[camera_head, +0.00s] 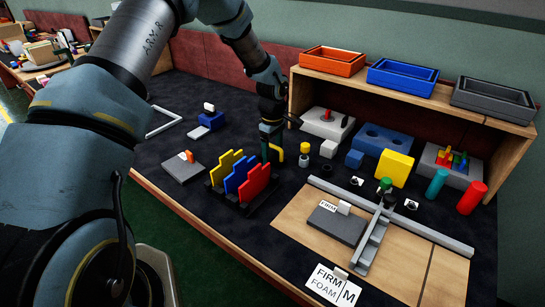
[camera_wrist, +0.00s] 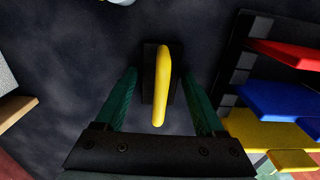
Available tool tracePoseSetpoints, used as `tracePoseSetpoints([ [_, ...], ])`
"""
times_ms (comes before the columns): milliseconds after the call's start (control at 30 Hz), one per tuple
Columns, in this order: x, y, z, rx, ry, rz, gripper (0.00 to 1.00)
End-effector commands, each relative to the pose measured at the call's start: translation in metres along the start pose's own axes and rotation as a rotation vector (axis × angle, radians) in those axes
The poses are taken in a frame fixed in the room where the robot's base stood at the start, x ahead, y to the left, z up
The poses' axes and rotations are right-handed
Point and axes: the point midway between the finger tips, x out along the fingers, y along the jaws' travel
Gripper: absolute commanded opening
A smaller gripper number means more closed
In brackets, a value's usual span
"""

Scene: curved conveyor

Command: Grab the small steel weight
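I cannot pick out the small steel weight for certain. Two small dark pieces with pale tops, one near the grey cross-shaped rails (camera_head: 357,181) and one to their right (camera_head: 411,204), are too small to identify. My gripper (camera_head: 271,143) is low over the dark mat, just behind the rack of coloured plates. In the wrist view my gripper (camera_wrist: 160,90) is open, with its green fingers spread either side of an upright yellow piece (camera_wrist: 162,85) on a black base. Dark gaps show between that piece and both fingers.
The rack (camera_head: 240,190) of yellow, blue and red plates stands close beside my gripper. A yellow block (camera_head: 395,168) and teal and red cylinders stand at right.

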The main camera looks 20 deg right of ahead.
Motion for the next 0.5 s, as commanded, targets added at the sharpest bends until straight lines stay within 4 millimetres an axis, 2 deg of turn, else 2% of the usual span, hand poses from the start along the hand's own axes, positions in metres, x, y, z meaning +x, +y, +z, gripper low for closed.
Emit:
tracePoseSetpoints([
  [67,-0.0001,-0.0001,0.0,0.0,0.0,0.0,0.61],
  [500,-0.0003,-0.0002,0.0,0.0,0.0,-0.001,0.11],
])
